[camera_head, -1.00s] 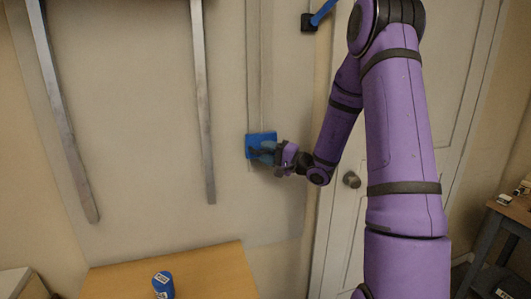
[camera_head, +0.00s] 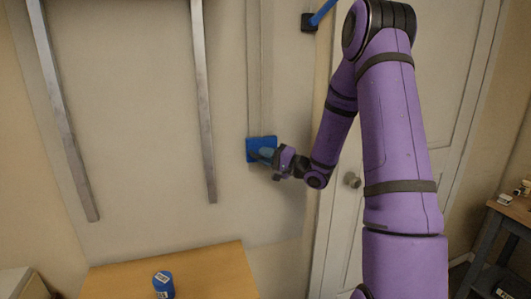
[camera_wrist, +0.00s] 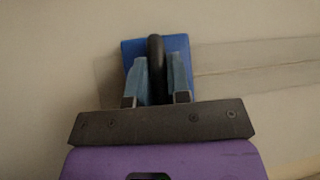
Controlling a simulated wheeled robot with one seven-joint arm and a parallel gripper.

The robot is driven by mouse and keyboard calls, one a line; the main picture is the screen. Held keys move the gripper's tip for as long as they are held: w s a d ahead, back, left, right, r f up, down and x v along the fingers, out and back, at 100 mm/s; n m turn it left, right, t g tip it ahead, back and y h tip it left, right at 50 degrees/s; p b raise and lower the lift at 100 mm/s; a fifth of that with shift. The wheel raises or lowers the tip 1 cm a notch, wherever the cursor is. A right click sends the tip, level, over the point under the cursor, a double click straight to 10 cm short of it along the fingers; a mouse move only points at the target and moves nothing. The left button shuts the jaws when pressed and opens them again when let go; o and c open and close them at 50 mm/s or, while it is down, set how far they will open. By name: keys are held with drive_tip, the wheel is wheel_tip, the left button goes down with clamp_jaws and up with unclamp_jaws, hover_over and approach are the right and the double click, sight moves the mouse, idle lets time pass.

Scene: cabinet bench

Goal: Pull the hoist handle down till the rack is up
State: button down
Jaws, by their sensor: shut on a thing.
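The hoist handle is a blue plate (camera_head: 254,144) on a pale vertical track on the wall. In the wrist view the blue plate (camera_wrist: 176,46) carries a dark rounded grip (camera_wrist: 155,50). My gripper (camera_head: 268,154) is at the plate from the right. In the wrist view my gripper (camera_wrist: 157,82) has its two blue-grey fingers on either side of the dark grip, shut on it. The fingers partly hide the plate and the grip. The rack itself is not clearly in view; two grey metal uprights (camera_head: 205,110) stand on the wall to the left.
A wooden table (camera_head: 215,272) with a blue can (camera_head: 163,284) stands below. A white door (camera_head: 415,130) with a round knob (camera_head: 352,180) is behind my arm. A blue bar on a black bracket (camera_head: 309,22) is at the top. A dark side table (camera_head: 510,215) stands at the right.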

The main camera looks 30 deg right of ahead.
drive_tip(key=c, duration=1.1)
unclamp_jaws()
drive_tip(key=v, duration=1.1)
